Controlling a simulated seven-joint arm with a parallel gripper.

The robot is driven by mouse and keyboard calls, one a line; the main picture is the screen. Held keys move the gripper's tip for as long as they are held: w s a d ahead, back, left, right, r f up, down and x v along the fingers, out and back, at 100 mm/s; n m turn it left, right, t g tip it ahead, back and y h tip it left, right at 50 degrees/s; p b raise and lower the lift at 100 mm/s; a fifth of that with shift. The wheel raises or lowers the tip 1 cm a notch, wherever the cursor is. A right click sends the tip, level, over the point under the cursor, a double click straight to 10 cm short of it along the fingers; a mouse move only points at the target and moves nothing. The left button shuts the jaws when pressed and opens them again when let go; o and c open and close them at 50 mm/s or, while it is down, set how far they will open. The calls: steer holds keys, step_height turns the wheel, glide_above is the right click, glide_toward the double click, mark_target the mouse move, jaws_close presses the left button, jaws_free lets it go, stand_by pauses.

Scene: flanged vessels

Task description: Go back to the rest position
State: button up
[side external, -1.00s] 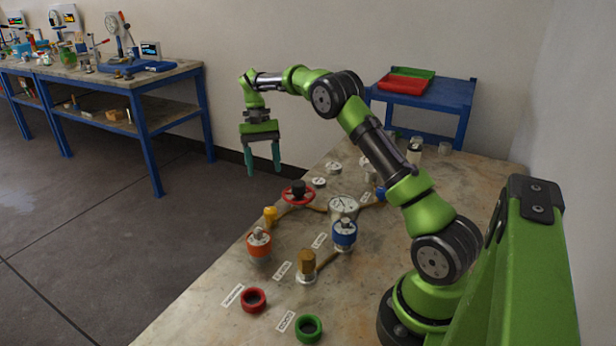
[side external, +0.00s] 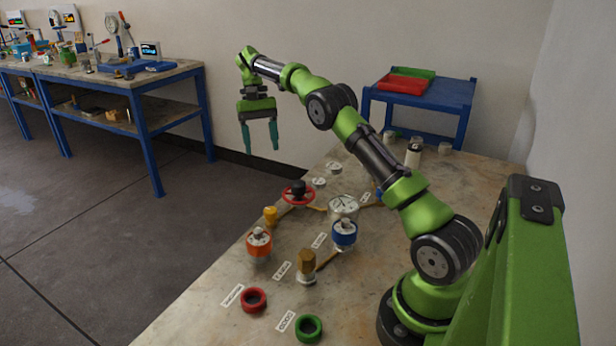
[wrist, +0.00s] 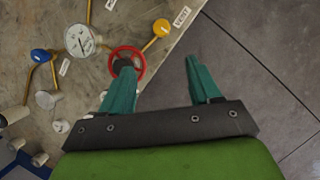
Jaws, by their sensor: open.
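My gripper (side external: 260,146) is open and empty, with its two teal fingers pointing down. In the side view it hangs in the air past the table's left edge, above and left of the red handwheel (side external: 298,193). In the wrist view my gripper (wrist: 160,82) has its fingers spread wide with nothing between them. The red handwheel (wrist: 138,58) shows behind the left finger there, on the table near its edge.
The worktable (side external: 210,290) carries an orange-topped vessel (side external: 259,242), a blue-topped vessel (side external: 344,233), a gauge (side external: 343,204), a red ring (side external: 253,300) and a green ring (side external: 308,327). A blue side table (side external: 440,95) with trays stands behind. Open floor lies left.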

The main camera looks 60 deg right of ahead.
steer(key=s+a+r+n+t, duration=0.1)
steer(key=s+a+r+t, duration=0.1)
steer(key=s+a, duration=0.5)
steer(key=s+a+r+n+t, duration=0.2)
steer(key=s+a+t, duration=0.3)
steer(key=s+a, duration=0.2)
steer(key=s+a+r+n+t+h, duration=0.1)
steer(key=s+a+r+n+t, duration=0.1)
steer(key=s+a, duration=0.6)
steer(key=shift+s+t, duration=0.7)
steer(key=shift+s, duration=0.3)
